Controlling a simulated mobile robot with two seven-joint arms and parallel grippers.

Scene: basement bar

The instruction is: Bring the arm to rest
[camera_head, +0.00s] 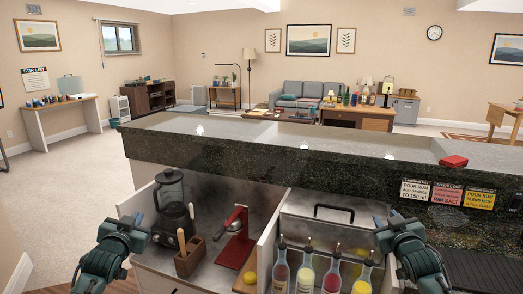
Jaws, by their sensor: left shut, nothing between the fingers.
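My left gripper (137,218) is at the lower left, beside the blender (172,203). It is shut and holds nothing. My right gripper (386,219) is at the lower right, in front of the bar's dark stone face and to the right of the bottles. The picture is too small to tell whether its fingers are open or shut. Both arms come up from the bottom edge of the view.
The dark stone bar top (300,150) crosses ahead, with a red item (453,161) on it. Below are a red-based metal device (236,243), a wooden block (190,256) and several pour-spout bottles (304,270). Open carpet (60,185) lies left.

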